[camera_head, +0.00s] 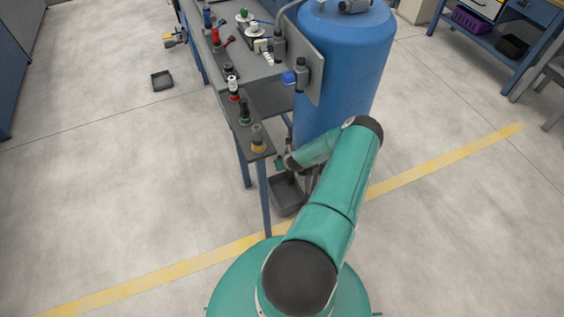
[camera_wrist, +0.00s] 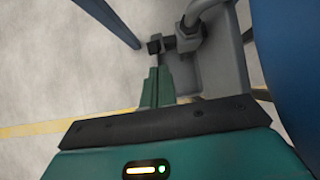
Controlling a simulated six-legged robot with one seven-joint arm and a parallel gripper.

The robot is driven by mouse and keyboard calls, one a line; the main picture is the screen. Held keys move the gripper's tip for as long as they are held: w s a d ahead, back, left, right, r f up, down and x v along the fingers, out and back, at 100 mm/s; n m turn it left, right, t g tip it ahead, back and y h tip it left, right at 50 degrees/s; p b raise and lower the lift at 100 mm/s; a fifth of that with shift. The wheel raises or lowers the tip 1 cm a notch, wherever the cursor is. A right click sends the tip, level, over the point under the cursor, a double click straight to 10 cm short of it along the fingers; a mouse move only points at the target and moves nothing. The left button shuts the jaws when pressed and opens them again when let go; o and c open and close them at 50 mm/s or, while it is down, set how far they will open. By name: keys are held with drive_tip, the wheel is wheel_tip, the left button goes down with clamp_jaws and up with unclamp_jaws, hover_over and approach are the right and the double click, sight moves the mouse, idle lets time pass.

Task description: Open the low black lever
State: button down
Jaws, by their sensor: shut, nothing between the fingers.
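The low black lever (camera_wrist: 155,44) appears in the wrist view as a small dark block on the left of a grey valve body (camera_wrist: 188,42) with a pipe rising from it. My gripper (camera_wrist: 158,72) is shut, its two green fingers side by side and empty. The fingertips point up the picture, just below the lever; I cannot tell whether they touch it. In the head view my gripper (camera_head: 281,162) is low beside the workbench, left of the blue tank's base. The lever is not clear there.
The blue tank (camera_head: 345,70) stands close on the right. The workbench (camera_head: 255,95) with several small fittings stands at the left, its front leg (camera_head: 264,195) near my arm. A dark grey tray (camera_head: 287,198) lies below my gripper. The left floor is mostly clear.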

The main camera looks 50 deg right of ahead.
drive_tip(key=shift+x, duration=1.15)
drive_tip(key=shift+w, duration=0.1)
